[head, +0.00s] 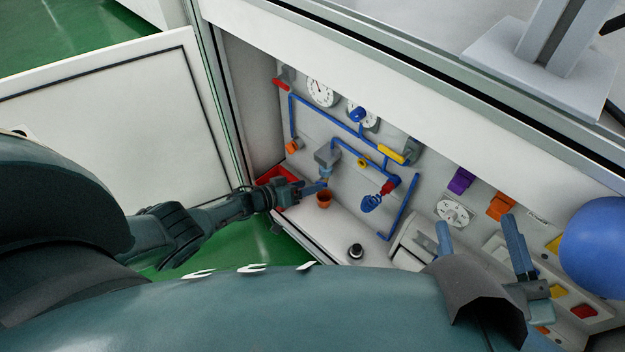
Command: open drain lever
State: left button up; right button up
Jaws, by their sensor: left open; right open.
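Blue pipes (325,116) run over a panel inside an open cabinet. They carry a red handle (281,85) at the upper left, an orange handle (293,146) below it, a yellow lever (391,154) at the right and a red fitting (389,187) above a blue coil. I cannot tell which is the drain lever. My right gripper (480,241) is open and empty at the lower right.
An open white door (120,115) stands left of the cabinet. A red tray (270,175) and a small black bottle (355,251) are near the cabinet floor. A dial (453,211), coloured blocks and a blue sphere (600,250) are at the right.

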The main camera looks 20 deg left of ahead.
pick_arm(q)
jog(key=p+v, duration=0.4)
jog(key=v, duration=0.6)
pick_arm(e)
jog(key=shift+d+g+h, duration=0.5)
jog(key=shift+d+h, duration=0.2)
jog(key=shift+h, duration=0.3)
pick_arm(q)
jog(key=shift+c, duration=0.6)
